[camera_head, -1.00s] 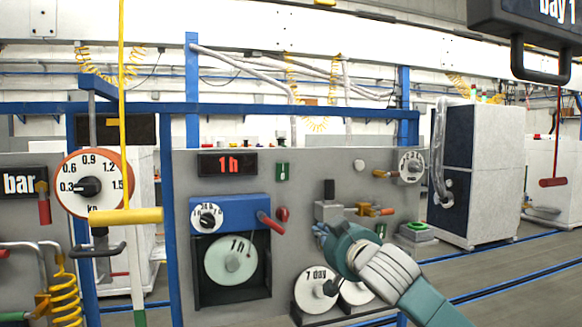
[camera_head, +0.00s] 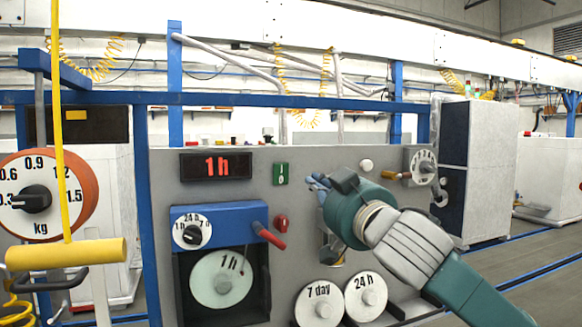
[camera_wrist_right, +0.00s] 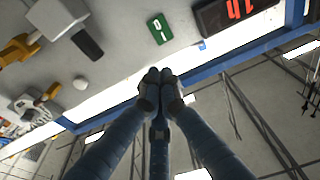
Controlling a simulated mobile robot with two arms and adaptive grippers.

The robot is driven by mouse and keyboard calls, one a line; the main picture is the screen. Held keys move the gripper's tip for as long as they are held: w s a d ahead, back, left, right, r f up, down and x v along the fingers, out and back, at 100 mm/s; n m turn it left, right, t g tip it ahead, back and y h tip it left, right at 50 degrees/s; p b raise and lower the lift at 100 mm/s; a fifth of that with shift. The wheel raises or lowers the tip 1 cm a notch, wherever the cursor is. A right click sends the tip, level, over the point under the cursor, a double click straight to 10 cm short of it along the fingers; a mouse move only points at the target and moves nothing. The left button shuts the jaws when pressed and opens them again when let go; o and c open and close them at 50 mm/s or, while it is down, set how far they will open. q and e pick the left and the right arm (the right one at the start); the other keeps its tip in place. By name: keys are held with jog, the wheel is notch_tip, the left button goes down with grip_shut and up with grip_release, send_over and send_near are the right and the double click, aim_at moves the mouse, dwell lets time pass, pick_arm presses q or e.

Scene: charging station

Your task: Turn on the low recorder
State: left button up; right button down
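What looks like a recorder, a blue box (camera_head: 218,226) with a white "24 h" dial and a red handle (camera_head: 268,235), is on the grey panel above a round "1h" disc (camera_head: 222,279). No label reads "low recorder". A green switch (camera_head: 281,174) marked 0 sits above right; it also shows in the right wrist view (camera_wrist_right: 159,29). A red "1h" display (camera_head: 215,166) is left of it. My right gripper (camera_head: 317,182) is right of the green switch, apart from it. Its fingertips are together and empty in the wrist view (camera_wrist_right: 159,76). My left gripper is out of view.
"7 day" (camera_head: 319,304) and "24 h" (camera_head: 366,297) discs sit low on the panel. A red knob (camera_head: 281,223) is below the switch. A yellow handle (camera_head: 66,254) hangs in the left foreground. A kg gauge (camera_head: 44,196) is behind it.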

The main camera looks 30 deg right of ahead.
jog(key=p, duration=0.5)
send_near(288, 164)
jog(key=w, duration=0.1)
jog(key=p+x, duration=0.2)
jog(key=x, duration=0.3)
jog(key=shift+w+d+r+p, duration=0.1)
jog(key=shift+d+r+p, duration=0.1)
jog(key=shift+r+p, duration=0.1)
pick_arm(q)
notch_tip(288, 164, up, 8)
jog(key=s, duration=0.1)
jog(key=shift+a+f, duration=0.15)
pick_arm(e)
jog(key=shift+w+f, duration=0.15)
jog(key=shift+w, duration=0.2)
jog(key=shift+w+d, duration=0.15)
jog(key=shift+w, duration=0.15)
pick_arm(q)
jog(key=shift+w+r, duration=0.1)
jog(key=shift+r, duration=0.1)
